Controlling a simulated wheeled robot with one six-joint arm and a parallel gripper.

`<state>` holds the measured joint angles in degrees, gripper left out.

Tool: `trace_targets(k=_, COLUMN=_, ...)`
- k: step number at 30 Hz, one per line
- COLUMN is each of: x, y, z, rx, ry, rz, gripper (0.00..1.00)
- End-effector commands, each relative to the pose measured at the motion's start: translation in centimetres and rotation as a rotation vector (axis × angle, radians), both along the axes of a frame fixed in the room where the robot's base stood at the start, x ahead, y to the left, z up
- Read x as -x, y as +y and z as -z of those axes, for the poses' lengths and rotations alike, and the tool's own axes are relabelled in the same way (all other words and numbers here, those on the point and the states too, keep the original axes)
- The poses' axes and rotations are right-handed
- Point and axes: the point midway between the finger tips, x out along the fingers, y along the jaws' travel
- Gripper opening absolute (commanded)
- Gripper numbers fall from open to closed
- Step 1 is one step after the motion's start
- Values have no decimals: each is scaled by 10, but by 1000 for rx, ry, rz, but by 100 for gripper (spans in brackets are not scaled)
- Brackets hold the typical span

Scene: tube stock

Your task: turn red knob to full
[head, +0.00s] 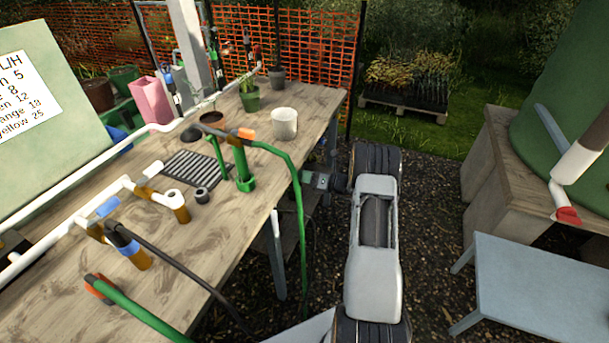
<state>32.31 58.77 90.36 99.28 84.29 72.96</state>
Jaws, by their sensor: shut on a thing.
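My arm reaches away from me in the middle of the head view, right of the wooden bench. My gripper (326,183) is small and dark at the bench's right edge, beside the hanging green hose (299,215). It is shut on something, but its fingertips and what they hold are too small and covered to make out. I cannot pick out a red knob there. A red piece (568,215) shows at the low end of a white and brown pipe at the right, far from my gripper; I cannot tell whether it is a knob.
The wooden bench (225,245) carries white pipes, hoses, a black grate (198,168) and several pots. A grey-blue low table (540,285) stands at the lower right, beside a wooden stand (487,165) under a green tank (560,90). Dark gravel lies between them.

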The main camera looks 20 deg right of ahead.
Motion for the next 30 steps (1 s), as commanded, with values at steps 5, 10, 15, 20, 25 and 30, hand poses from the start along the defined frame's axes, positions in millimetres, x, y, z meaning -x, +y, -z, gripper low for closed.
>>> trace_targets(k=5, x=1, y=1, z=2, rx=-30, ry=33, rz=-2, gripper=8)
trace_targets(k=10, x=1, y=1, z=3, rx=-43, ry=45, rz=-2, gripper=8)
trace_targets(k=15, x=1, y=1, z=3, rx=-45, ry=45, rz=-2, gripper=8)
trace_targets(k=20, x=1, y=1, z=3, rx=-45, ry=45, rz=-2, gripper=8)
trace_targets(k=25, x=1, y=1, z=2, rx=-43, ry=43, rz=-2, gripper=45)
trace_targets(k=30, x=1, y=1, z=1, rx=-42, ry=41, rz=-1, gripper=57)
